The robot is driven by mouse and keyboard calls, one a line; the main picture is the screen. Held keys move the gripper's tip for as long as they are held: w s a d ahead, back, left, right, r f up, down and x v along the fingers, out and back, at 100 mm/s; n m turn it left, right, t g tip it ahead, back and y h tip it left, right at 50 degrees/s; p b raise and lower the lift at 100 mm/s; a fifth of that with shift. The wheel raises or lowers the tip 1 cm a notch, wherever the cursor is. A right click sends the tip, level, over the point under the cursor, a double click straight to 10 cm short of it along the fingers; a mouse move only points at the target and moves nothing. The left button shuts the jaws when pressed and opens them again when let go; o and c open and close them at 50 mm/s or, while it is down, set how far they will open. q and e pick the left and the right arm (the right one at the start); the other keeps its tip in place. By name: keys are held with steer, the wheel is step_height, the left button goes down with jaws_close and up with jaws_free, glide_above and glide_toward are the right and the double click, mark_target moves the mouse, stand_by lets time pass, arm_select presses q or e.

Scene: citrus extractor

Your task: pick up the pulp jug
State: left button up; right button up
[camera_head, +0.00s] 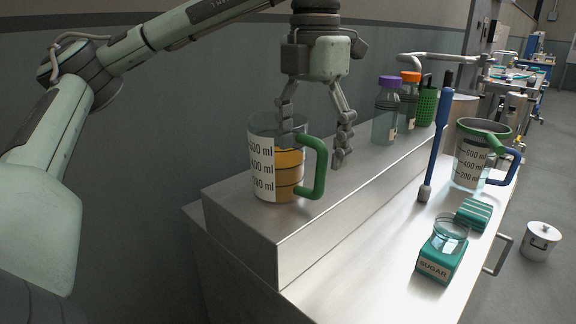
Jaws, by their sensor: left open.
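A clear measuring jug (262,163) with printed ml marks, orange contents and a green handle (320,168) stands upright on the raised metal step at the left. I take it as the pulp jug. My left gripper (314,150) points down over its right side, open and empty. The other finger hangs to the right of the handle. A second jug (472,165) with a green rim and blue handle stands at the right. My right gripper is out of view.
Purple-capped (386,112) and orange-capped bottles (408,100) and a green perforated container (427,107) stand on the step behind. A blue-handled tool (437,140), a teal sugar box (440,262) and a glass beaker (451,234) stand lower right. The step's front is clear.

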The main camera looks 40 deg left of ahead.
arm_select(q)
steer(key=shift+f, duration=0.6)
jaws_close()
